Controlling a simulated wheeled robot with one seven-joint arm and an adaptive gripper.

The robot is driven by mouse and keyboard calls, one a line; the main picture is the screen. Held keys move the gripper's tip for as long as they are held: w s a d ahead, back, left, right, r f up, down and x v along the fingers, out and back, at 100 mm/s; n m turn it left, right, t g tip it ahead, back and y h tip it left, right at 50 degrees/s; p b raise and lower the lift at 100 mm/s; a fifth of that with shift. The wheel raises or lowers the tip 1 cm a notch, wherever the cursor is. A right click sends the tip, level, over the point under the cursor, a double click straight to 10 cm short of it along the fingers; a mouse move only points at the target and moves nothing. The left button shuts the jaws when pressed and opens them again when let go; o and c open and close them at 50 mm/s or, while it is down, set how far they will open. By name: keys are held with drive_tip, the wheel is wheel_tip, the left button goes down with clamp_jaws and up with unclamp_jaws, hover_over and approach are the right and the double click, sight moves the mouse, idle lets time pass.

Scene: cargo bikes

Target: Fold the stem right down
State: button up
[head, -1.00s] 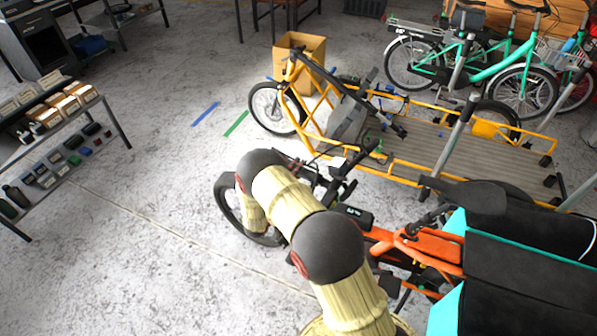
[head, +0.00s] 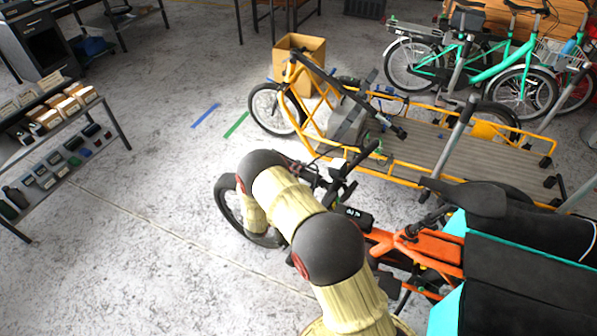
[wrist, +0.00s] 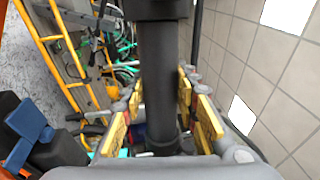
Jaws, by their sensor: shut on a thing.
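The orange cargo bike (head: 425,250) stands at the lower right in the head view, with its dark handlebar (head: 343,185) partly behind my arm. In the wrist view, my gripper (wrist: 163,112) has its yellow-padded fingers on both sides of a black upright bar (wrist: 160,75), which looks like part of the stem or handlebar. The gripper is shut on this bar. In the head view my gripper is hidden behind my arm and the bike's front. The stem's hinge is not clearly seen. A blue lever-like part (wrist: 30,125) shows beside black blocks at the left of the wrist view.
A yellow cargo bike (head: 440,150) with a wooden deck stands just behind the orange one. Teal bikes (head: 490,65) and a cardboard box (head: 300,60) are farther back. A shelf (head: 70,150) stands at the left. The floor between shelf and bikes is clear.

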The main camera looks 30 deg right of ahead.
clamp_jaws()
